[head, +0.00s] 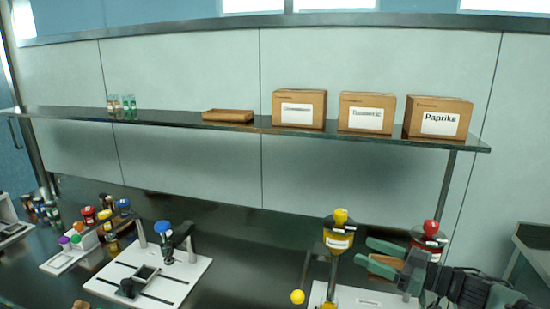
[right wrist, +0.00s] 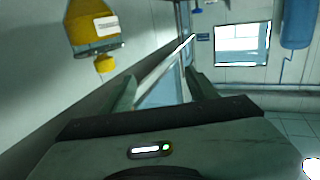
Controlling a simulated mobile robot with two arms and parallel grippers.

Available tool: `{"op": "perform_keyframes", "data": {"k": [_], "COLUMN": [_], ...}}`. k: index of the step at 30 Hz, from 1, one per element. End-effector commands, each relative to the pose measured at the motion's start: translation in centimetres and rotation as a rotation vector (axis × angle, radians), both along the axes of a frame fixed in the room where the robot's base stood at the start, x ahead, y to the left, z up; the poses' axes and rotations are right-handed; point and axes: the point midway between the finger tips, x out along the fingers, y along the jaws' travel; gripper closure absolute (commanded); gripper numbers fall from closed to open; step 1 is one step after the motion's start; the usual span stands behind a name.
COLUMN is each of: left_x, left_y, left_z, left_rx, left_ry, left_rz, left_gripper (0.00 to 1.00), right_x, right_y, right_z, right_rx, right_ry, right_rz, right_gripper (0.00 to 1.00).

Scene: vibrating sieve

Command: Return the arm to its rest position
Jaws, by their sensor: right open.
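My right gripper (head: 364,253) is at the lower right of the head view, its fingers apart and pointing left. In the right wrist view its fingers (right wrist: 163,90) are spread with nothing between them. It is beside a yellow-topped container (head: 338,240) on a stand, apart from it in the picture. A yellow container also shows at the upper left of the right wrist view (right wrist: 92,25). A red-topped container (head: 430,236) stands behind my right wrist, partly hidden by it. My left gripper is not in view.
A shelf (head: 240,126) above the bench holds boxes, including one labelled Paprika (head: 438,117), a wooden tray (head: 228,115) and small jars (head: 121,103). A white plate with a blue-topped device (head: 163,228) and coloured-lid bottles (head: 105,217) stand at left.

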Motion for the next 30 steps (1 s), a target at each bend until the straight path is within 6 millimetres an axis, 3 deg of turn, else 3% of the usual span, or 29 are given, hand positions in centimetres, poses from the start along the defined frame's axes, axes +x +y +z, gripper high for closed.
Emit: {"op": "perform_keyframes", "data": {"k": [8, 17, 24, 27, 30], "left_x": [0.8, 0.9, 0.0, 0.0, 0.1], "left_y": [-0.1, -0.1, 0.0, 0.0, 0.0], "left_z": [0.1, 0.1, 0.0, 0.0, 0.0], "left_rx": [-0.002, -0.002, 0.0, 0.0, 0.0], "left_ry": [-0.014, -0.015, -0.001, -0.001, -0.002], "left_rz": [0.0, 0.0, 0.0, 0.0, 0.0], "left_gripper": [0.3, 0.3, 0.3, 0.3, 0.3], "right_x": [-0.6, -2.9, -7.7, -10.5, -13.5], "right_y": [4.5, 11.6, 18.2, 19.3, 18.6], "right_z": [-3.0, -7.5, -11.7, -13.4, -15.1], "right_rx": [-0.016, -0.052, -0.109, -0.157, -0.222], "right_ry": [0.021, 0.065, 0.157, 0.232, 0.329], "right_rz": [-0.017, -0.068, -0.178, -0.262, -0.353], "right_gripper": [0.41, 0.41, 0.41, 0.41, 0.41]}}
